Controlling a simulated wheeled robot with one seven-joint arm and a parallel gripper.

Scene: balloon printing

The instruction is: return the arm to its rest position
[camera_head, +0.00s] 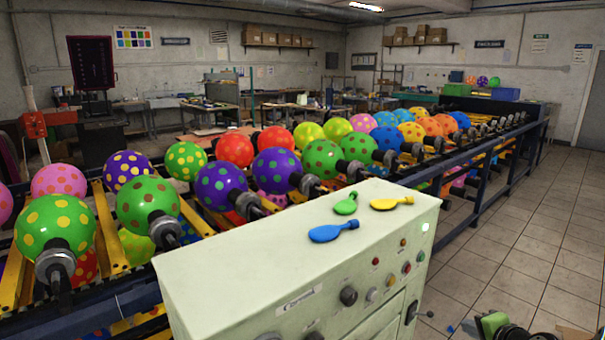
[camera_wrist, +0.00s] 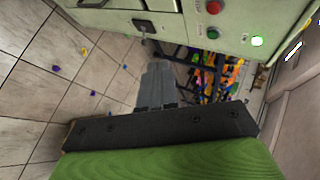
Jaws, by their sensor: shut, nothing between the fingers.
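My gripper (camera_wrist: 158,72) shows in the wrist view with its grey fingers together and nothing between them. It hangs in the open beside the front of the pale green control cabinet (camera_wrist: 215,12), apart from it. In the head view, a green and black part of my arm (camera_head: 494,323) shows at the bottom right corner, to the right of the cabinet (camera_head: 245,262). The fingertips cannot be made out there.
Blue (camera_head: 333,231), green (camera_head: 346,204) and yellow (camera_head: 391,202) flat balloons lie on the cabinet top. A rack of dotted balloons (camera_head: 323,160) runs behind. The tiled floor (camera_head: 530,235) at right is mostly clear, with small scraps.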

